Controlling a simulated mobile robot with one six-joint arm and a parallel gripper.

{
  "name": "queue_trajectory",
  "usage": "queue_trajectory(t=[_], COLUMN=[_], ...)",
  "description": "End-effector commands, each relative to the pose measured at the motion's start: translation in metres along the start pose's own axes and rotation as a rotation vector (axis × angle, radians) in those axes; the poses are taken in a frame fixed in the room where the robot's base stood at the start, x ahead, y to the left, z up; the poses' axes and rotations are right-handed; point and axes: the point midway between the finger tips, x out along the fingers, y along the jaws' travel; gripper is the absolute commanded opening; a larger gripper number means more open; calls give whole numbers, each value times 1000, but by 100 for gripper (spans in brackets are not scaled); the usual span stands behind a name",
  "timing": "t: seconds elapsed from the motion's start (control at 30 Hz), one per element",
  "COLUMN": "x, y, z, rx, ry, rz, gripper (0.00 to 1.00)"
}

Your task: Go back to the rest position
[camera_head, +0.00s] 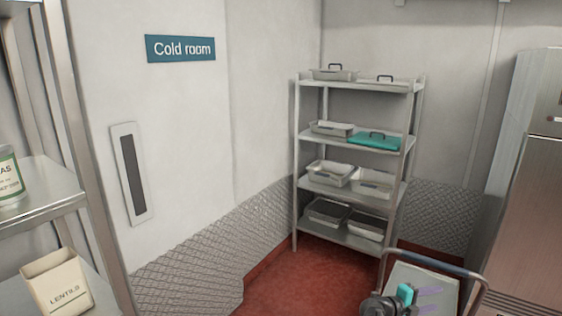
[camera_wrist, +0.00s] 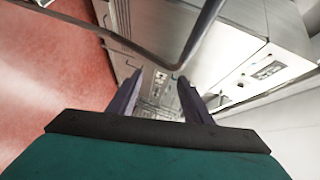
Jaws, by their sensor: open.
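My gripper (camera_wrist: 158,100) shows in the wrist view with its two dark purple fingers spread apart and nothing between them. In the head view my gripper (camera_head: 432,301) is at the bottom right, in front of a cart (camera_head: 422,277) with a bent tube handle. The fingers point right there. In the wrist view a grey tube bar (camera_wrist: 100,32) crosses just beyond the fingertips; I cannot tell whether they touch it.
A metal rack (camera_head: 297,170) with several trays stands in the corner. A cold room door (camera_head: 180,120) is at the left. Shelves (camera_head: 45,205) with a lentils box (camera_head: 57,283) are at the near left. A steel cabinet (camera_head: 535,190) stands right. Red floor (camera_head: 290,285) is clear in the middle.

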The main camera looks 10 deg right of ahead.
Motion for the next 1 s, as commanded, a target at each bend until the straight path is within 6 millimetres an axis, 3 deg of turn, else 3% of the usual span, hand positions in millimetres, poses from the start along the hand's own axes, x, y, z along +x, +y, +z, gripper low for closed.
queue_trajectory(t=[0.17,0.37,0.7,0.83,1.0], x=[-34,-90,-208,-257,-319], y=[27,60,135,173,226], z=[26,79,169,189,199], rx=[-69,-210,-512,-640,-815], ry=[-65,-263,-731,-910,-1131], rz=[-15,-85,-197,-225,-248], gripper=[45,45,45,45,45])
